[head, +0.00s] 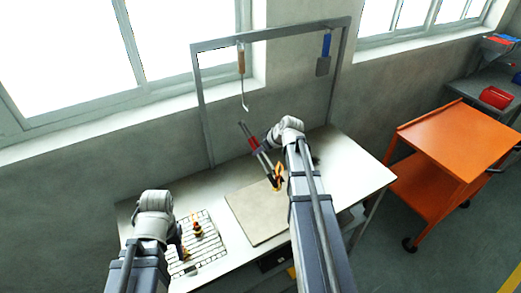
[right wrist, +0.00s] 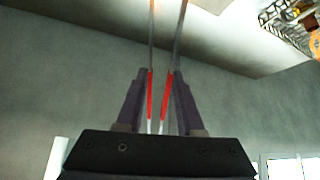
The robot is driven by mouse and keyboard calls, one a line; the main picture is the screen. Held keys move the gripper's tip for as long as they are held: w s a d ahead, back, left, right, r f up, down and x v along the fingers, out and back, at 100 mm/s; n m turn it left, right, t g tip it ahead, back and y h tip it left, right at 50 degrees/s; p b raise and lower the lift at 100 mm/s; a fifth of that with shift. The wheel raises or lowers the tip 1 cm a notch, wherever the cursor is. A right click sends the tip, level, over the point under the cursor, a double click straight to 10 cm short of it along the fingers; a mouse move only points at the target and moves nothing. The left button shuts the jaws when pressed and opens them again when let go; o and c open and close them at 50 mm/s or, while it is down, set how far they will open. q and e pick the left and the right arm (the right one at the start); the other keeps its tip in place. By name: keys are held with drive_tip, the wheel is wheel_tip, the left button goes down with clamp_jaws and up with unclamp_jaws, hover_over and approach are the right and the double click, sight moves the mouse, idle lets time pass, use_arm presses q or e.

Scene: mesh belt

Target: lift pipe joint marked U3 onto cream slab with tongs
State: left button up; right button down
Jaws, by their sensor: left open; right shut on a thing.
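My right gripper (head: 267,146) is shut on the red-handled tongs (head: 252,137). In the right wrist view, the gripper (right wrist: 161,78) has its fingers on the tongs' red grips (right wrist: 150,95), and the tips run out of the top edge. The tongs slant down over the cream slab (head: 248,216). An orange-yellow pipe joint (head: 279,172) shows at their lower end, partly hidden by my arm; I cannot tell whether it is clamped or touching the slab. No U3 mark is readable. My left gripper (head: 181,246) is open beside the mesh belt (head: 209,242).
Orange-and-dark pieces (head: 197,229) lie on the mesh. A metal frame (head: 270,34) stands behind the table, with a wooden-handled tool (head: 241,62) and a blue-handled scraper (head: 325,50) hanging from it. The table's right part (head: 352,172) is clear. An orange cart (head: 455,140) stands right.

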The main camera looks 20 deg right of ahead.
wheel_tip(320, 180, down, 7)
drive_tip(key=b, duration=0.6)
drive_tip(key=shift+r, duration=0.2)
drive_tip(key=c, duration=0.9)
unclamp_jaws()
drive_tip(key=shift+r, duration=0.1)
wheel_tip(320, 180, up, 10)
drive_tip(key=p, duration=1)
